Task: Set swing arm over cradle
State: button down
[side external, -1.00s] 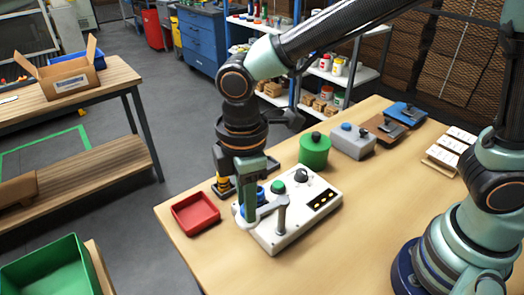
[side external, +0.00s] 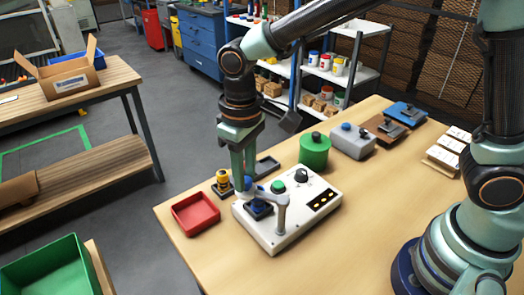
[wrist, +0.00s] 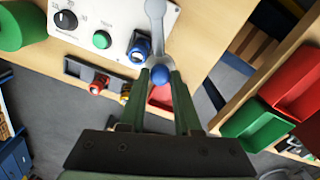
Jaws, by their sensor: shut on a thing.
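The swing arm (side external: 268,190) is a pale grey bar on top of an upright post on the white control box (side external: 305,218). In the wrist view, the swing arm (wrist: 156,30) ends in a blue ball knob (wrist: 160,76). My gripper (side external: 244,186) points down and is shut on this knob, one finger on each side (wrist: 160,72). A blue and black piece (side external: 260,209), perhaps the cradle, sits on the box near the post. In the wrist view it (wrist: 138,50) lies beside the swing arm, to the left, and the bar does not cover it.
A red tray (side external: 196,212) lies left of the box. A green cylinder (side external: 314,152) and a grey box (side external: 352,140) stand farther back.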

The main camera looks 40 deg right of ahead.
jog(key=d+m, duration=0.1)
jog(key=w+d+m, duration=0.1)
jog(key=m, duration=0.1)
jog(key=shift+d+r, duration=0.1)
jog(key=shift+d+m, duration=0.8)
jog(key=shift+m, duration=0.7)
jog(key=c, duration=0.6)
grip_release()
notch_tip(320, 180, up, 12)
